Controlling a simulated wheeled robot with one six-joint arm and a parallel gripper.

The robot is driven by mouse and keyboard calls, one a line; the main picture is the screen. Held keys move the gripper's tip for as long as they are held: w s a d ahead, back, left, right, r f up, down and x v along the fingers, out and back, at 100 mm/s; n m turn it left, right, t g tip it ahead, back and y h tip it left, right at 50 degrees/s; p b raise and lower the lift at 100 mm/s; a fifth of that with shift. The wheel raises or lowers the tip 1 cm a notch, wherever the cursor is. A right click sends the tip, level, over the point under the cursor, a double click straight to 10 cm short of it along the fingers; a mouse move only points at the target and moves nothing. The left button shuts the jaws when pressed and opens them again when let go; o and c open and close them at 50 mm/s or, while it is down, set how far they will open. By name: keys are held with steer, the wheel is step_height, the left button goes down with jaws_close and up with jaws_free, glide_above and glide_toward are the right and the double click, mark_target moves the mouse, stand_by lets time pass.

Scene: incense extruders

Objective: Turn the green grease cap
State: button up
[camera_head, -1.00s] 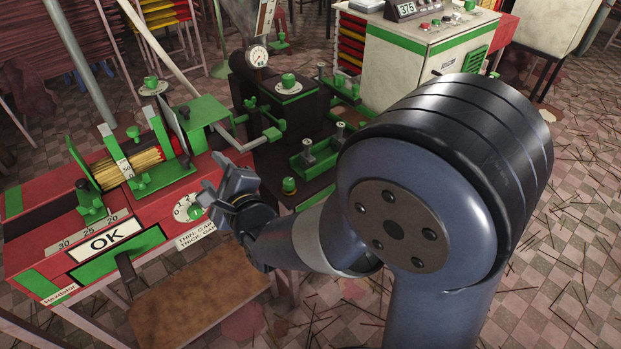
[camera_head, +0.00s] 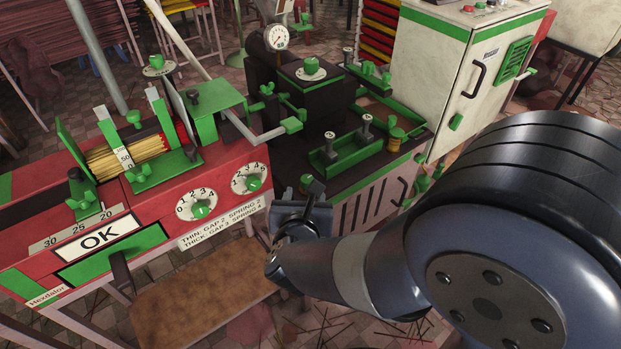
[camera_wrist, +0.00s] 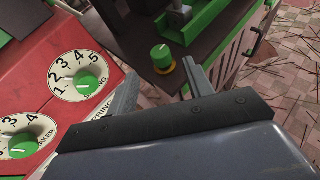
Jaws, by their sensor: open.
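A round green cap (camera_wrist: 161,56) on a brass-coloured base sits at the near corner of the dark machine bed, and appears to be the grease cap. In the head view the green cap (camera_head: 307,180) is partly covered by my gripper (camera_head: 302,200). In the wrist view my gripper (camera_wrist: 160,86) is open and empty, with one finger to either side of the line to the cap. The cap lies beyond the fingertips, and I see no contact.
Left of the cap, a red machine carries two numbered dials with green knobs (camera_head: 203,211) (camera_head: 253,183). A green trough (camera_head: 345,153) with upright posts stands behind the cap. Another green knob on brass (camera_head: 396,133) is farther right. A white cabinet (camera_head: 430,70) stands behind.

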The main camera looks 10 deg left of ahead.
mark_target(307, 181)
steer(key=x, duration=0.8)
steer(key=shift+w+a+f, duration=0.1)
steer(key=shift+w, duration=0.2)
steer(key=shift+c, duration=0.6)
steer(key=shift+b, duration=0.3)
steer(key=c, duration=0.9)
steer(key=shift+o, duration=0.3)
steer(key=n+y+b, duration=0.1)
steer(key=b, duration=0.2)
steer(key=shift+f, duration=0.25)
